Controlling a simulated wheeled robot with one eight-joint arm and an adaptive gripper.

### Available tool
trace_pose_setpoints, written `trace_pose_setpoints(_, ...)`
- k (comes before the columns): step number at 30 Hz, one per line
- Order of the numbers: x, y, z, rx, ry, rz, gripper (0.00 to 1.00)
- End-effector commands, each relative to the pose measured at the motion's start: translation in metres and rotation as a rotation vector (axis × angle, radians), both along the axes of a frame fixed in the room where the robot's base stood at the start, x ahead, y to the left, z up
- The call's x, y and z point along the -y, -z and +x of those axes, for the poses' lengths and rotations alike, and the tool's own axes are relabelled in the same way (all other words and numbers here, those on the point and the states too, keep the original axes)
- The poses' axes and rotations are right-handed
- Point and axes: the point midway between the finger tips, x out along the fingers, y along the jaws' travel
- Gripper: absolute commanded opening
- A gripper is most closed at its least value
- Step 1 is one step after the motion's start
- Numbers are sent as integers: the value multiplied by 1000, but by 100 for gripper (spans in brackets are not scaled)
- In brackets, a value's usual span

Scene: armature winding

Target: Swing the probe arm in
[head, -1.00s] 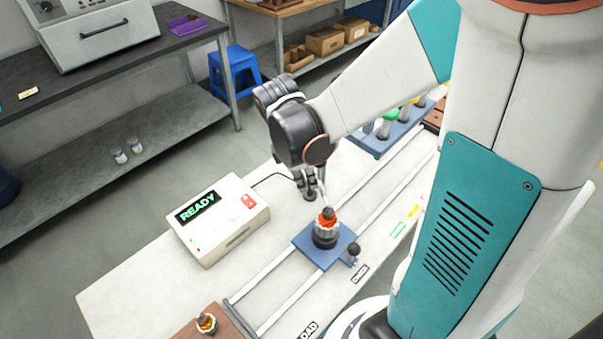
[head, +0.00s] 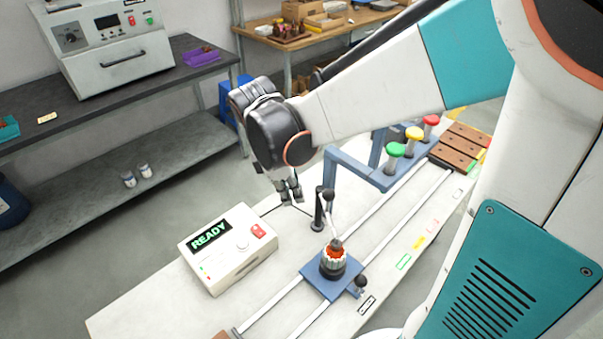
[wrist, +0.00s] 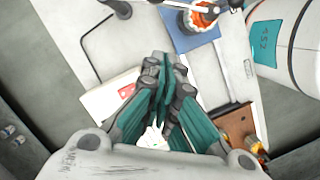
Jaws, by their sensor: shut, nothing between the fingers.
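The probe arm (head: 331,217) is a thin pale rod with a dark knob (head: 328,195) near its black post (head: 319,211). Its tip end is over the top of the armature (head: 333,263); whether it touches I cannot tell. The armature has an orange winding and stands upright on a blue sliding plate (head: 316,286). My gripper (head: 291,195) is shut and empty, pointing down, to the left of the post and apart from it. In the wrist view, its fingers (wrist: 165,65) are together, and the armature (wrist: 197,18) shows at the top, partly cut off.
A white tester box (head: 228,248) reading READY stands left of the rails. The bench front-left (head: 150,310) is clear.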

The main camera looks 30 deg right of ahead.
Motion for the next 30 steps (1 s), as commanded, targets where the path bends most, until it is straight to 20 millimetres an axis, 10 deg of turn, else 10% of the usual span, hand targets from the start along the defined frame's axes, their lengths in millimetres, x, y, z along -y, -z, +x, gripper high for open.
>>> trace_pose_setpoints(30, -4, -34, -16, 131, 155, 35, 0)
